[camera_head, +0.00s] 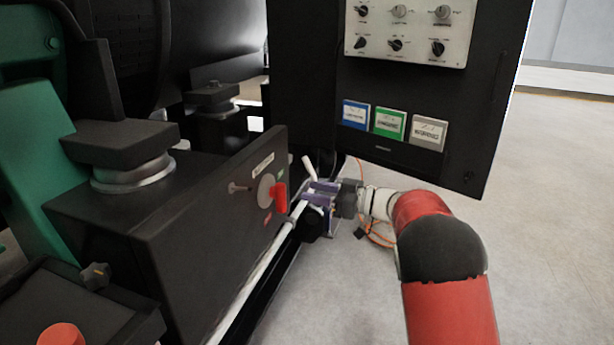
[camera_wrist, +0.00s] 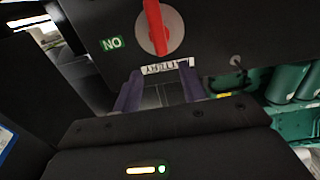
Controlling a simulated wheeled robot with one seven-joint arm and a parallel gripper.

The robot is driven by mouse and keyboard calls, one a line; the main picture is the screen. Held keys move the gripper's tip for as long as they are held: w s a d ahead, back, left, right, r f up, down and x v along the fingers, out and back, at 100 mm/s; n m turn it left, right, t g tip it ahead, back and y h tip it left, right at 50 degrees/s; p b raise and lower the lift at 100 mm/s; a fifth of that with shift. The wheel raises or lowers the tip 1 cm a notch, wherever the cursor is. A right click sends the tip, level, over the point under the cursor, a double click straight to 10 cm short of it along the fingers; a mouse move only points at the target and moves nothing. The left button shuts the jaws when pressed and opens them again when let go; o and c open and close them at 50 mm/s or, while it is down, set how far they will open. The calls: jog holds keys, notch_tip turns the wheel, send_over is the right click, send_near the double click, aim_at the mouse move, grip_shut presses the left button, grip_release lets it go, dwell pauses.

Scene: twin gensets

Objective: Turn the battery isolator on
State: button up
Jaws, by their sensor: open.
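The battery isolator is a grey disc (camera_head: 265,190) with a red handle (camera_head: 279,198) on the side of a black box. The handle hangs down toward a red label (camera_head: 267,218); a green label (camera_head: 281,174) sits at the disc's right. In the wrist view the handle (camera_wrist: 156,28) runs about vertically across the disc (camera_wrist: 174,30), with the green ON label (camera_wrist: 112,43) to its left, upside down. My gripper (camera_head: 307,193) is open, its purple fingers (camera_wrist: 160,85) apart and empty, beside the isolator and not around the handle.
A black control panel (camera_head: 408,110) with knobs and blue, green and grey plates stands behind my arm. The black box (camera_head: 150,240) holds the isolator. A pale pipe (camera_head: 262,272) runs below it. Orange cable (camera_head: 375,238) lies on the floor. Open floor (camera_head: 560,200) is at right.

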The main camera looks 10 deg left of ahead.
aim_at(285, 188)
jog(key=a, duration=0.8)
jog(key=shift+w+f, duration=0.15)
jog(key=shift+w, duration=0.1)
grip_shut()
